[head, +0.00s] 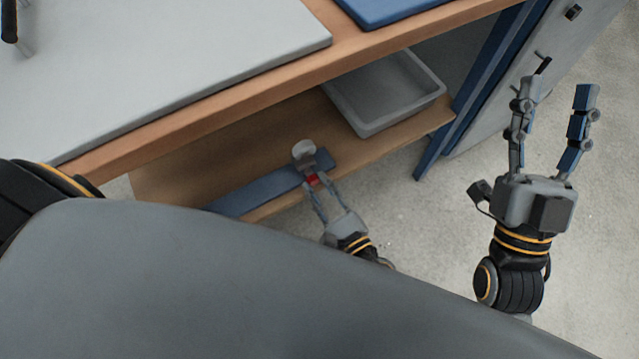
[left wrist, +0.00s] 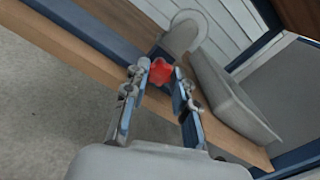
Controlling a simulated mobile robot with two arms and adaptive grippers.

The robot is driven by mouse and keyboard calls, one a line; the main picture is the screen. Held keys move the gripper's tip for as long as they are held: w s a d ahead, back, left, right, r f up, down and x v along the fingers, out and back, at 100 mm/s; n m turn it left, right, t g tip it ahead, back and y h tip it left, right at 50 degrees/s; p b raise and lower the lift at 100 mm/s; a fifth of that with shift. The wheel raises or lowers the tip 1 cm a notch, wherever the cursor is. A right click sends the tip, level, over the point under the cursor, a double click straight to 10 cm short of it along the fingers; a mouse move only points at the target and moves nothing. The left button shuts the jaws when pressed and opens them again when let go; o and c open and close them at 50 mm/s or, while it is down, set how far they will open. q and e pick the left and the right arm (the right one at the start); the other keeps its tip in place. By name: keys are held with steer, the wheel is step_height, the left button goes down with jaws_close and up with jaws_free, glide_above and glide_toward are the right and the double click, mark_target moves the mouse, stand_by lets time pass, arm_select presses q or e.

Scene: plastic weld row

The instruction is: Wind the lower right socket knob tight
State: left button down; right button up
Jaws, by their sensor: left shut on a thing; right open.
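The socket knob (left wrist: 160,72) is red and sits at the front of a grey fitting (left wrist: 183,32) on the lower shelf. The fingers partly hide the knob. My right gripper (head: 556,92) is open and empty, out over the floor at the right.
A blue-grey strip (head: 255,192) runs along the lower shelf (head: 180,172). A grey bin (head: 373,128) stands on the shelf right of the fitting. The worktop's wooden edge (head: 200,93) overhangs it. A blue post (head: 446,140) stands at the right. The floor in front is clear.

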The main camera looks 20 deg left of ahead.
arm_select(q)
steer(key=shift+a+n, duration=0.1)
steer(key=shift+n, duration=1.3)
arm_select(e)
steer(key=shift+w+f+g, duration=0.7)
steer(key=shift+f+g, duration=0.1)
steer(key=shift+f, duration=0.15)
arm_select(q)
steer(key=c, duration=1.1)
jaws_free()
arm_select(e)
steer(key=shift+a, duration=0.1)
